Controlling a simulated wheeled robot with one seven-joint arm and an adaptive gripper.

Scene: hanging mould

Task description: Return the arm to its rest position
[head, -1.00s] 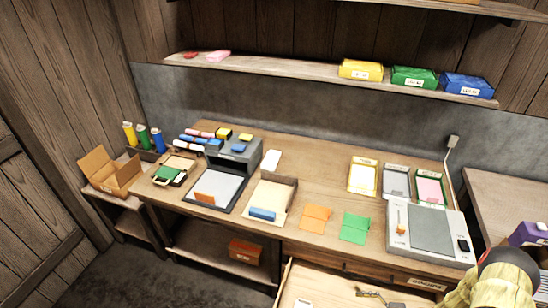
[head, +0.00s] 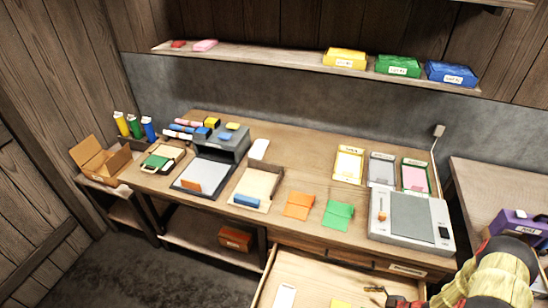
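My arm (head: 495,280), with yellowish and black parts, comes in at the lower right corner. My gripper (head: 376,290) is small and partly cut off at the bottom edge, over the open drawer (head: 290,265). Its dark fingers point left, and a red part shows behind them. I cannot tell whether the fingers are open or shut, and I see no object clearly held.
The drawer holds a white item (head: 285,297) and a yellow item (head: 340,303). The desk (head: 290,180) carries trays, orange and green envelopes, and a grey device (head: 412,217). A purple box (head: 515,224) stands near my arm at right. A shelf (head: 270,60) runs above.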

